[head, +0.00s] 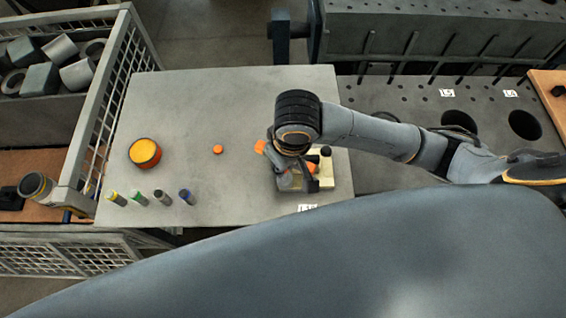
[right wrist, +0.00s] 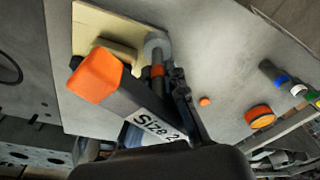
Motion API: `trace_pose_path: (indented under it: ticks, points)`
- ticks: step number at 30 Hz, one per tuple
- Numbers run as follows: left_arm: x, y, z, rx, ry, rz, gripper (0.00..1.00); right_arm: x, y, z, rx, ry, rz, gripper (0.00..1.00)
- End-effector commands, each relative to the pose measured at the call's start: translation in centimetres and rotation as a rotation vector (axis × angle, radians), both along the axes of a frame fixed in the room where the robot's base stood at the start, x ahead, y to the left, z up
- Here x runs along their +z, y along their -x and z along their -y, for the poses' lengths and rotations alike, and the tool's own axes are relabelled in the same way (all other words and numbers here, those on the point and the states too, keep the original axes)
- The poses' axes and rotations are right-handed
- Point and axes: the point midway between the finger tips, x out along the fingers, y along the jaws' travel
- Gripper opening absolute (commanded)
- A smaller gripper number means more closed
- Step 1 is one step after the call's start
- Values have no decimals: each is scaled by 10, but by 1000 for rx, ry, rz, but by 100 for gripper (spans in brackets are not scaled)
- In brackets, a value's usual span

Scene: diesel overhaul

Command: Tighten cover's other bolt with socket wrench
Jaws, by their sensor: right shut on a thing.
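My right gripper (head: 292,178) is low over the right part of the grey table. It is shut on a dark tool with an orange end and a "Size 2" label, which I take for the socket wrench (right wrist: 135,105). A dark finger (right wrist: 185,100) shows beside it in the right wrist view. A cream block (head: 325,170) lies under and beside the tool; it also shows in the right wrist view (right wrist: 92,28). A grey round piece (right wrist: 157,42) above an orange band is near the block. I cannot make out the cover or its bolts. My left gripper is not seen.
On the table (head: 235,105) stand an orange-yellow round container (head: 145,153), a small orange piece (head: 218,149) and several small colored cylinders (head: 162,196). A mesh crate (head: 120,60) with grey parts borders the left. The table's middle is mostly clear.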

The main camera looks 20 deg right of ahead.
Motion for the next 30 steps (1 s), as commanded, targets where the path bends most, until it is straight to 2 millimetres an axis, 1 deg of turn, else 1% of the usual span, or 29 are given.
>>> trace_pose_path:
  ticks: [1,9,12,15,18,24,30]
  points:
    - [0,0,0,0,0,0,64,-1,1,-1,-91,-1,-5,0]
    - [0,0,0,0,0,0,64,-1,-1,0,-642,-1,-3,0]
    - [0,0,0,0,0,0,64,0,-2,2,-750,3,3,0]
    - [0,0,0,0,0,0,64,-1,-2,2,-810,2,1,0]
    - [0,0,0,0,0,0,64,-1,-2,2,-828,1,0,0]
    - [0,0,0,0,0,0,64,-1,-2,1,-826,-1,-1,0]
    - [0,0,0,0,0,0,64,3,-3,1,-774,-3,3,0]
